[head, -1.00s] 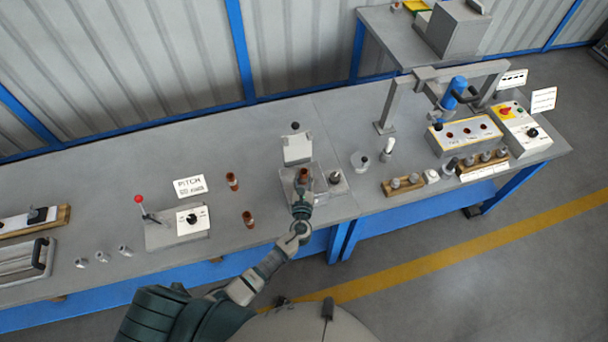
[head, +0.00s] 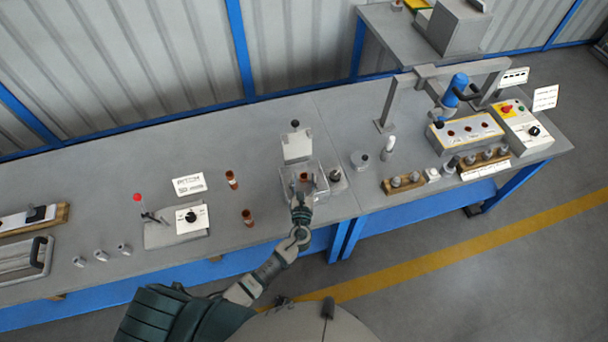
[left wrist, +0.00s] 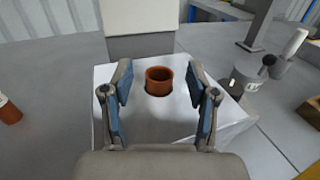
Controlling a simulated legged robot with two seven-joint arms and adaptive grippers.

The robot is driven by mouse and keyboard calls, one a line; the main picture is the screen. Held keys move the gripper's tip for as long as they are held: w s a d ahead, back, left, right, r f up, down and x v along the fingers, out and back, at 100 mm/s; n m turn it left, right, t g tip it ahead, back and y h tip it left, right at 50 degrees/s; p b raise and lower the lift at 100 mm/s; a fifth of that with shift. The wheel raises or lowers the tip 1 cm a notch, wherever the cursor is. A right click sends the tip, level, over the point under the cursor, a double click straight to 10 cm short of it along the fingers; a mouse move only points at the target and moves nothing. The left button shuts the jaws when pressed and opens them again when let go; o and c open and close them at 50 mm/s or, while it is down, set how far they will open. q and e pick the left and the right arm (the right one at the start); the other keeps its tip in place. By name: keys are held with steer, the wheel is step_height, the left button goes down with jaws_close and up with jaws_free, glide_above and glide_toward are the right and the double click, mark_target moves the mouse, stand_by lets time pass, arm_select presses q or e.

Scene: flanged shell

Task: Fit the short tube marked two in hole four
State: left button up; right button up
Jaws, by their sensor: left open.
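A copper-coloured tube (left wrist: 159,80) sits upright in a round hole in the top of a pale box (left wrist: 115,78). In the head view the tube (head: 304,177) shows just beyond my left gripper (head: 301,190). In the left wrist view the blue-padded fingers are open, one to each side of the tube and apart from it. Two more copper tubes stand on the bench, one farther back (head: 232,179) and one nearer (head: 248,218). I cannot read any number on the tubes or holes. My right gripper is not in view.
A small grey fixture (head: 336,178) stands close right of the box, and an upright plate (head: 297,147) behind it. A lever-and-dial unit (head: 178,224) and several small grey pieces (head: 101,256) lie left. A holed panel (head: 465,133) under a grey frame stands right.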

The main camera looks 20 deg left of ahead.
arm_select(q)
steer(key=v, duration=1)
steer(key=shift+r, duration=0.1)
